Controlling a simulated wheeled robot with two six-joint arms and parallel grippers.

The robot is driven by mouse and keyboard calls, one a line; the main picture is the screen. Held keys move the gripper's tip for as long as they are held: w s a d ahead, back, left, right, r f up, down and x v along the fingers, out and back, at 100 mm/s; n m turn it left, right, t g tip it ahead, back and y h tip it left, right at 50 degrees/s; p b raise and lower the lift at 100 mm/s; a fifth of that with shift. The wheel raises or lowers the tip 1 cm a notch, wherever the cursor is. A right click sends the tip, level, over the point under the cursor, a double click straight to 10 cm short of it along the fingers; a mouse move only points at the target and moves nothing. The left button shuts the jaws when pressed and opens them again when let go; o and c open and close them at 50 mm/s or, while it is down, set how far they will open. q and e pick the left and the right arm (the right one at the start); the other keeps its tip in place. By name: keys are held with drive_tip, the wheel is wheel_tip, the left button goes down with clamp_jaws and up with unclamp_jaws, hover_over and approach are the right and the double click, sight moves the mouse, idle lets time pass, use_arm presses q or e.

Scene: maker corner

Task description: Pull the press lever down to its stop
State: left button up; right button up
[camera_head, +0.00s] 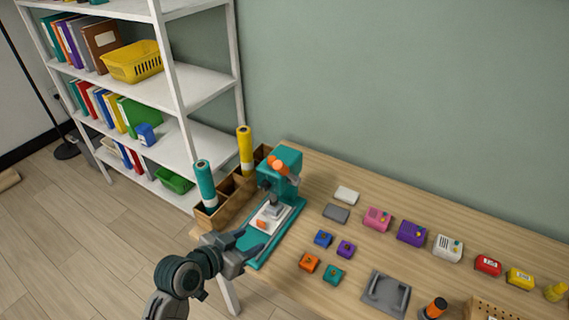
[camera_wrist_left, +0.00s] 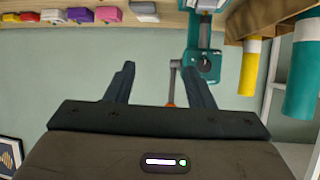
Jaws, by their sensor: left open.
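The teal press (camera_head: 285,158) stands at the left end of the table, on a teal base with a pale plate. Its lever (camera_head: 280,168) has an orange grip and points up. My left gripper (camera_head: 243,246) is open and empty, in front of the press and to the left of its base in the head view. In the left wrist view, the press (camera_wrist_left: 204,62) appears upside down beyond the fingers. The grey lever rod (camera_wrist_left: 173,76) shows between my open left fingers (camera_wrist_left: 160,80), apparently beyond them; I cannot tell contact. My right gripper is not in view.
A wooden box (camera_head: 228,190) with a teal roll (camera_head: 205,184) and a yellow roll (camera_head: 245,152) stands behind and left of the press. Several small coloured blocks and a grey holder (camera_head: 385,294) lie to the right. A white shelf (camera_head: 190,92) stands at the back left.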

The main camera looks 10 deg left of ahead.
sight(284, 164)
use_arm(q)
drive_tip(key=w+d+r+t+h, duration=0.15)
drive_tip(key=w+r+t, duration=0.35)
drive_tip(key=w+r, duration=0.5)
drive_tip(key=shift+m+h, duration=0.3)
drive_tip(key=shift+h, duration=0.05)
drive_tip(key=p+x, duration=0.4)
drive_tip(key=x, duration=0.5)
drive_tip(key=shift+w+d+f, duration=0.1)
drive_tip(key=shift+w+d, duration=0.15)
drive_tip(key=shift+w, duration=0.05)
clamp_jaws()
